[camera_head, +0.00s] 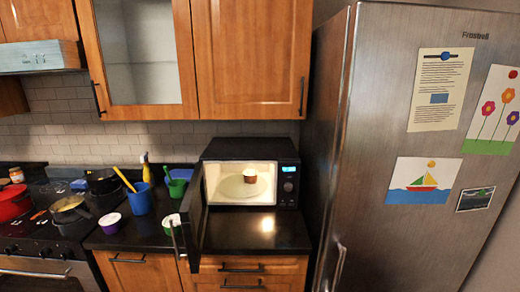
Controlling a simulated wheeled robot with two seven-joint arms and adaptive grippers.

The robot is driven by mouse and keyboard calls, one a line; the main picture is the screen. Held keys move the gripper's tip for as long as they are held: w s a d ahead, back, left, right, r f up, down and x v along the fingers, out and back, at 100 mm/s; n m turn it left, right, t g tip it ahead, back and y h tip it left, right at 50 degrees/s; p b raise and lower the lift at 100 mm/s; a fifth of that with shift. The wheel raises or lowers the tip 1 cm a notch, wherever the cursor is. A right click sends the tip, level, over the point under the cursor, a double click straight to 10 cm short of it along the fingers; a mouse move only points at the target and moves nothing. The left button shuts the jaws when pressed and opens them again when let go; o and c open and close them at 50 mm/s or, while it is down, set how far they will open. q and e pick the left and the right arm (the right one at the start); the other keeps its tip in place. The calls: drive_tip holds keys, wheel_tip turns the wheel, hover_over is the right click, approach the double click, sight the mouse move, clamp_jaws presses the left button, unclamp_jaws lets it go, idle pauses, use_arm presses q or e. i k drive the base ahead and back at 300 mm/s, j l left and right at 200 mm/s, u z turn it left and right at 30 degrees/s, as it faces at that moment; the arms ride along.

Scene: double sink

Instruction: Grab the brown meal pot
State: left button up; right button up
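A small brown pot (250,178) with a white top stands upright on the round plate (232,190) inside the lit microwave (287,172). The microwave door (196,222) is open and swung out toward me on the left side, so the front is clear. Neither of my grippers is in view, and nothing touches the pot.
The steel fridge (380,230) stands right of the microwave. Left on the counter are a purple pot (110,227), a green pot (168,230) with white tops, and a blue cup (139,200) with a yellow utensil. A stove with pans (70,215) is further left.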

sight(251, 178)
drive_tip(key=j+z, duration=0.15)
drive_tip(key=j, duration=0.65)
drive_tip(key=j+z, duration=0.2)
drive_tip(key=j, duration=0.6)
drive_tip(key=k+j+z, duration=0.15)
drive_tip(key=j, duration=0.65)
drive_tip(key=i+l+z, duration=0.1)
drive_tip(key=i+l, duration=0.15)
drive_tip(key=l, duration=0.2)
drive_tip(key=i+l, duration=0.25)
drive_tip(key=l, duration=0.2)
drive_tip(key=i+l+z, duration=0.15)
drive_tip(key=l, duration=0.3)
drive_tip(key=i+l+z, duration=0.1)
drive_tip(key=i+l, duration=0.25)
drive_tip(key=l, duration=0.1)
